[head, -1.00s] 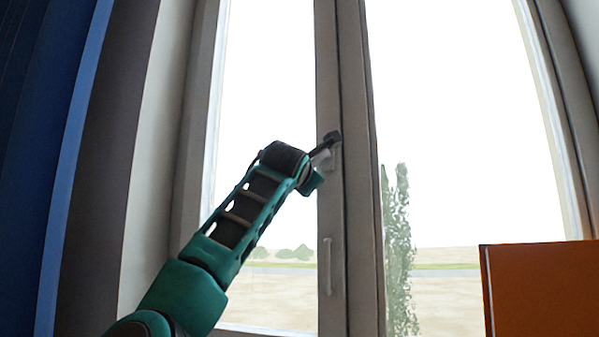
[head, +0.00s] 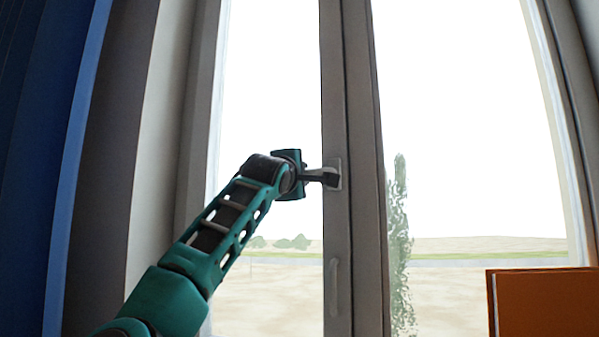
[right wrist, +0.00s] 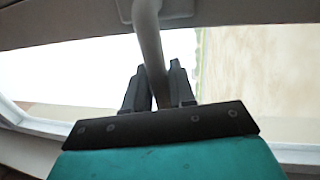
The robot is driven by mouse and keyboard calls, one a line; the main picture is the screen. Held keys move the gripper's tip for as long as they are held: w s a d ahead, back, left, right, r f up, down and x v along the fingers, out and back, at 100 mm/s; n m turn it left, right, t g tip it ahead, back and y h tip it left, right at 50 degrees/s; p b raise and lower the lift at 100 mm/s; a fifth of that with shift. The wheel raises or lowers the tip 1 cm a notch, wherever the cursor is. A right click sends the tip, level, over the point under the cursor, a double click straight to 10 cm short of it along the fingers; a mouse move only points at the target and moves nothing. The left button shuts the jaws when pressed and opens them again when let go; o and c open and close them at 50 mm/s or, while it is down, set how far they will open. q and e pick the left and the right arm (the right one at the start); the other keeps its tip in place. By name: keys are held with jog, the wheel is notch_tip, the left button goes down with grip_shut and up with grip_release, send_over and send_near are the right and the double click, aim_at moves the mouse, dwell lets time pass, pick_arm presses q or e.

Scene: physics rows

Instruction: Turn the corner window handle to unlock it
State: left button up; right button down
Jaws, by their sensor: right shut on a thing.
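The window handle (head: 337,170) sits on a light plate on the grey middle frame of the window. In the right wrist view the handle (right wrist: 149,40) is a pale bar running from its mount at the top down between the dark fingers. My right gripper (head: 317,176), on the teal arm, reaches it from the left and is shut on it. In the right wrist view the gripper (right wrist: 159,85) has one finger on each side of the bar. The handle lies about level, pointing left; the fingers partly hide it. My left gripper is not in view.
A small vertical pull (head: 334,286) is on the same frame below the handle. An orange panel (head: 545,302) stands at the lower right. A dark blue surface (head: 40,150) fills the far left. Tall panes flank the middle frame.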

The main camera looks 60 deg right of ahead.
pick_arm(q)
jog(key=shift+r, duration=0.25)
pick_arm(e)
jog(key=shift+r+m, duration=0.25)
jog(key=shift+m, duration=0.15)
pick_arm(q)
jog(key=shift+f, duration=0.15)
pick_arm(e)
jog(key=c, duration=1.3)
grip_release()
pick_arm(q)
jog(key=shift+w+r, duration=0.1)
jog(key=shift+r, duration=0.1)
pick_arm(e)
jog(key=shift+o, duration=1.2)
jog(key=shift+a, duration=0.1)
jog(key=shift+s+a+f, duration=0.1)
jog(key=shift+a+f, duration=0.05)
jog(key=shift+a, duration=0.2)
pick_arm(q)
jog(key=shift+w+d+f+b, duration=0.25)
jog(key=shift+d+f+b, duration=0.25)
jog(key=shift+b, duration=0.5)
pick_arm(e)
jog(key=v, duration=1.2)
